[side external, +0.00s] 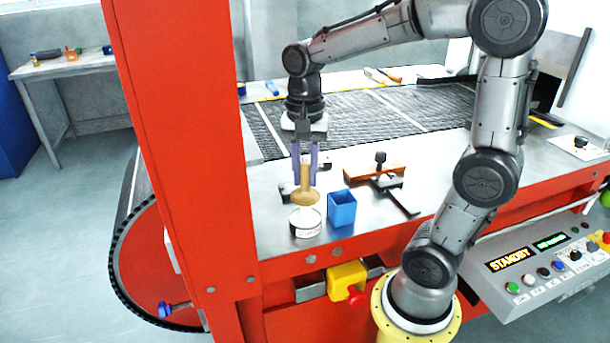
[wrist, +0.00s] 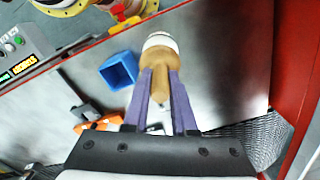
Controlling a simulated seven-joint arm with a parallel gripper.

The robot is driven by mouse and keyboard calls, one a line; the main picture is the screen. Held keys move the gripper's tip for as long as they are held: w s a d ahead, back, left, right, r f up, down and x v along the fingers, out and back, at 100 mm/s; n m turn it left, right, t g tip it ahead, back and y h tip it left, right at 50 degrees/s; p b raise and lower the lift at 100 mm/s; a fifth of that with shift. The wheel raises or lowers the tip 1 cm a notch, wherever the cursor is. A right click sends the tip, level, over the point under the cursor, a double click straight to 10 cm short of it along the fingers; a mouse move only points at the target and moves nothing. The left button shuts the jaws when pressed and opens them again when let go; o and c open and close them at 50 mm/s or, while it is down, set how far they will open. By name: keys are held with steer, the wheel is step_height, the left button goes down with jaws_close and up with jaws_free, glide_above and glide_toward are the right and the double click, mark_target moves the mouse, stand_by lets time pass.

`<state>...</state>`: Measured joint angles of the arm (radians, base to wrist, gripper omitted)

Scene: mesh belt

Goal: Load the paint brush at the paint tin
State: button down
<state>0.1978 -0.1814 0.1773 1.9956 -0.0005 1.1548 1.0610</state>
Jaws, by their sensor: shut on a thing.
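My gripper (side external: 305,178) points down with its purple fingers shut on the wooden handle of the paint brush (side external: 304,196). The brush is upright with its bristle end down, directly above the paint tin (side external: 305,231), a small round tin with a pale label and dark top. The bristle end meets the tin's opening in the side view; how deep it goes I cannot tell. In the wrist view the brush (wrist: 159,56) extends away from between the fingers (wrist: 160,76). A white round shape shows at its far end, and the tin is mostly hidden there.
A blue open box (side external: 342,209) stands just right of the tin; it also shows in the wrist view (wrist: 119,70). An orange-brown block and dark clamp-like tool (side external: 388,183) lie farther right. The red post (side external: 180,150) rises close on the left. The dark mesh belt (side external: 360,115) lies behind.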

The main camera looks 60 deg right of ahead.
steer(key=shift+r, duration=3.1)
steer(key=shift+d+f, duration=0.15)
steer(key=shift+d, duration=0.2)
steer(key=w+d+n, duration=0.3)
steer(key=d, duration=0.8)
steer(key=w+d+n, duration=0.3)
steer(key=d, duration=0.8)
steer(key=shift+w+f, duration=0.3)
steer(key=shift+f, duration=0.15)
